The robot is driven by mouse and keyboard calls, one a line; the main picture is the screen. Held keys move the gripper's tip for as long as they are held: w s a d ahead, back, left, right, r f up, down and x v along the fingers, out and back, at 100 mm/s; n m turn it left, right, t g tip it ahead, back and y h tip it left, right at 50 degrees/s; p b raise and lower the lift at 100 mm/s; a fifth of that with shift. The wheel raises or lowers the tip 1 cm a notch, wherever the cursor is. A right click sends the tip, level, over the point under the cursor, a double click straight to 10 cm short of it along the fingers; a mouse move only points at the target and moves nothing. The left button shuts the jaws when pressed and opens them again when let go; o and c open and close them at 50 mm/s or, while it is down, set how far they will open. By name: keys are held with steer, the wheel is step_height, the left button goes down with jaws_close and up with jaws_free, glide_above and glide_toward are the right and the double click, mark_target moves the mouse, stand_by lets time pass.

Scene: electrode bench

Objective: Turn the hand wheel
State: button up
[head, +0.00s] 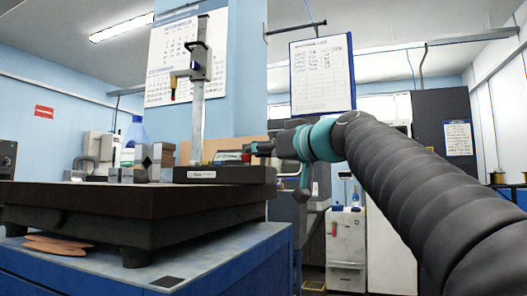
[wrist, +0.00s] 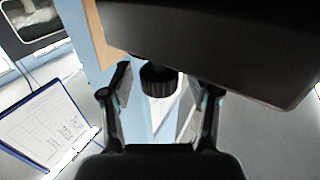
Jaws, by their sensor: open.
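A black knurled hand wheel (wrist: 158,82) shows in the wrist view, below the edge of a large dark body (wrist: 215,40). My gripper (wrist: 168,88) is open, with one finger on each side of the wheel. A gap shows between the wheel and each finger, so neither appears to touch it. In the head view my gripper (head: 262,149) is at the right end of the height gauge (head: 198,110), just above its dark base (head: 225,174). The wheel cannot be made out clearly there.
The gauge stands on a dark surface plate (head: 130,208) on a blue bench (head: 225,258). Metal blocks (head: 150,162) and a bottle (head: 136,132) stand to its left. A clipboard sheet (head: 322,75) hangs behind my arm; a clipboard (wrist: 45,125) also shows in the wrist view.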

steer(key=v, duration=1.2)
